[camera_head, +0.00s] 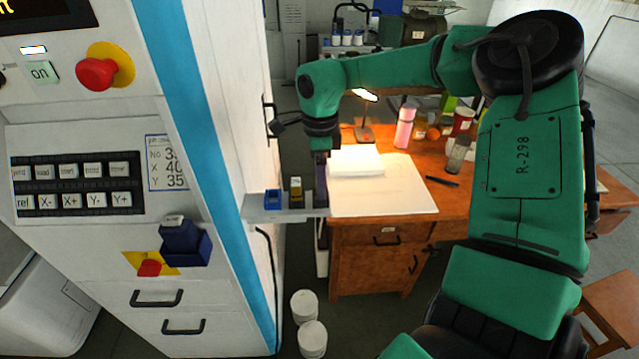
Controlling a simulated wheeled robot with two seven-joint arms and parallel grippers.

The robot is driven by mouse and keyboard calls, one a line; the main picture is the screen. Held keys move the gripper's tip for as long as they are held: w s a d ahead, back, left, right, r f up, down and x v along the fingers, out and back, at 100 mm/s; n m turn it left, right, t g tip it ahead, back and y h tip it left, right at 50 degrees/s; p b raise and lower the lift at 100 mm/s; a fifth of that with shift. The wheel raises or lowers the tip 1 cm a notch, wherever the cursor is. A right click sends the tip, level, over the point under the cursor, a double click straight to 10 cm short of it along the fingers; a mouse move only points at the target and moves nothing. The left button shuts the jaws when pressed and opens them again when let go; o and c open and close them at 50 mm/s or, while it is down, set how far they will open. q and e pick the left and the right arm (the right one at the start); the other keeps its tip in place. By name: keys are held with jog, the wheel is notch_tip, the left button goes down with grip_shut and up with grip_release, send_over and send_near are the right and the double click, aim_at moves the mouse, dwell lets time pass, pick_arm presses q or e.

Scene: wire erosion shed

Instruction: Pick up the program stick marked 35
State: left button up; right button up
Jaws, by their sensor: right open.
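A small shelf (255,214) juts from the machine's side. On it stand a small blue item (272,199) and a yellow-and-black item (295,190). These may be program sticks, but no number 35 is readable on either. A dark blue block (178,236) sits in a blue holder on the machine's front; its marking is not readable. My right gripper (321,190) points down at the shelf's right end, just right of the yellow-and-black item. It is open and its fingertips are hard to make out. My left gripper is out of view.
A wooden desk (380,228) with white sheets, a lit lamp (364,132) and a pink bottle (404,128) stands behind and right of the shelf. White tubs (312,338) stand on the floor below. The machine's front panel (75,235) fills the left.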

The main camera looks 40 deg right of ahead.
jog(key=shift+s+d+f, duration=0.1)
jog(key=shift+f, duration=0.4)
jog(key=shift+d+f, duration=0.1)
jog(key=shift+f, duration=0.1)
grip_shut()
